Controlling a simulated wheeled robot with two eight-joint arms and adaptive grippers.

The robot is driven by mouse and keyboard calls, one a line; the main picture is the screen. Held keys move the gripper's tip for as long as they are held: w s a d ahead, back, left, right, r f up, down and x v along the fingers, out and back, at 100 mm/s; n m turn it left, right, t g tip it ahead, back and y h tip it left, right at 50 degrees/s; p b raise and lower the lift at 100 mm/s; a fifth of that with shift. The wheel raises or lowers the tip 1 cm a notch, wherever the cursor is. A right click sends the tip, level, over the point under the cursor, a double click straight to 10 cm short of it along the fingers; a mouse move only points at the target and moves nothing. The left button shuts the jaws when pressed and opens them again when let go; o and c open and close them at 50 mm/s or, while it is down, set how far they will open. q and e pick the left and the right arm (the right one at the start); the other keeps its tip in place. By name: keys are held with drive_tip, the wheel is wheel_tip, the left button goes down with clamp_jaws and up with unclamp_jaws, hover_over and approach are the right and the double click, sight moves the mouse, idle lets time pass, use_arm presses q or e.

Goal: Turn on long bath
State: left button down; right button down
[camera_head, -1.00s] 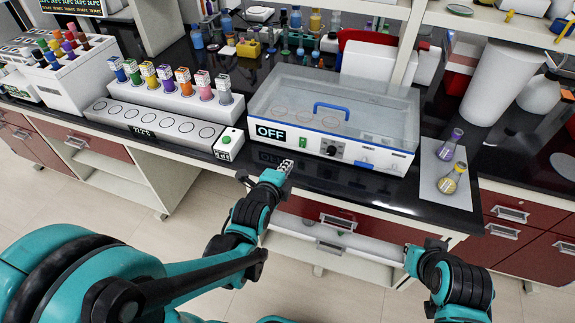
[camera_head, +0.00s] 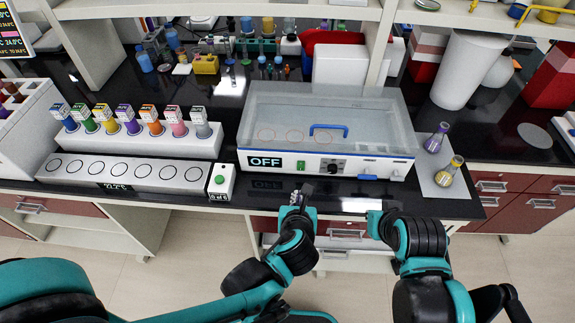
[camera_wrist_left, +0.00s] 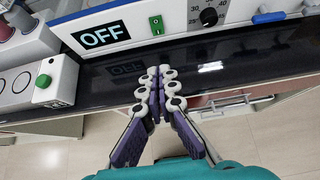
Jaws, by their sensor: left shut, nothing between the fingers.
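The long bath (camera_head: 345,165) is a white box with a clear lid and a blue handle, standing on the black bench. Its display (camera_head: 265,162) reads OFF. A green switch (camera_head: 301,166) and a black dial (camera_head: 333,167) are on its front; the switch also shows in the left wrist view (camera_wrist_left: 157,25). My left gripper (camera_head: 297,196) is shut and empty at the bench's front edge, below and apart from the switch; in the left wrist view its fingertips (camera_wrist_left: 158,72) point at the bath front. My right gripper (camera_head: 376,222) is in front of the bench at right; its fingers are unclear.
A white block with round wells (camera_head: 120,172) and a small box with a green button (camera_head: 221,182) stand left of the bath. Two flasks (camera_head: 436,138) with purple and yellow contents stand on a pale mat to the right. The bench strip before the bath is clear.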

use_arm(q)
drive_tip(key=shift+s+d, duration=0.1)
drive_tip(key=shift+d, duration=0.05)
drive_tip(key=b, duration=0.4)
approach(301, 171)
drive_tip(key=f, duration=0.3)
drive_tip(key=shift+w+f, duration=0.1)
drive_tip(key=shift+w, duration=0.25)
drive_tip(key=w, duration=0.3)
drive_tip(key=shift+w+f+b, duration=0.25)
drive_tip(key=shift+b, duration=0.05)
drive_tip(key=shift+w, duration=0.5)
drive_tip(key=shift+w+f+b, duration=0.25)
drive_tip(key=shift+b, duration=0.15)
drive_tip(key=shift+r, duration=0.2)
